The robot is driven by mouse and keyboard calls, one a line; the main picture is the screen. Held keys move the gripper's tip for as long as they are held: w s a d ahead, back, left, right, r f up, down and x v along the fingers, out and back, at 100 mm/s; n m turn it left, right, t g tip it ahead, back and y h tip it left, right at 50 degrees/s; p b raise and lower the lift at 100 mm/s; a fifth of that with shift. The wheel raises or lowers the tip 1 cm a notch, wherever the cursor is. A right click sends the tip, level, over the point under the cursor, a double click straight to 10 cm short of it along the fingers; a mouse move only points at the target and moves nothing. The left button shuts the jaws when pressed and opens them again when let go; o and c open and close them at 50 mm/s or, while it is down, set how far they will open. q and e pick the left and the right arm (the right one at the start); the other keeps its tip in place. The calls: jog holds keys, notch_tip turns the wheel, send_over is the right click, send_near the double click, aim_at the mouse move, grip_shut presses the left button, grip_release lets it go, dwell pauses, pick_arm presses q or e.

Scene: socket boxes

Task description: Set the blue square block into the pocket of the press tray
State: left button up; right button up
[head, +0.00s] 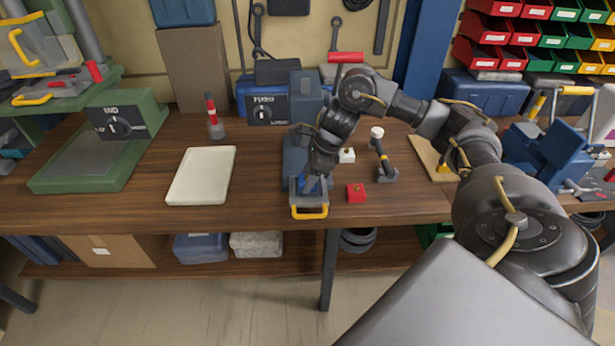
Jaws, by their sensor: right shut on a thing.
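My right gripper (313,181) points down over the press tray (296,204), a grey tray with a yellow handle at its front. The gripper is shut on the blue square block (312,185), of which only a small blue part shows between the fingers. The block is at the tray. I cannot tell whether it is inside the pocket or just above it, as the gripper hides the pocket. The tray sticks out at the front of a blue press (293,148). My left gripper is not in view.
A red block (356,193) lies close right of the tray, and a white block (347,155) lies behind it. A grey stand with a white-topped lever (385,165) is further right. A pale board (202,175) lies left. A green machine (100,140) stands far left.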

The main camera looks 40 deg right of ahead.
jog(key=o, duration=1.1)
jog(key=p+v, duration=0.2)
jog(key=v, duration=0.8)
jog(key=shift+r, duration=0.4)
jog(key=shift+f, duration=0.1)
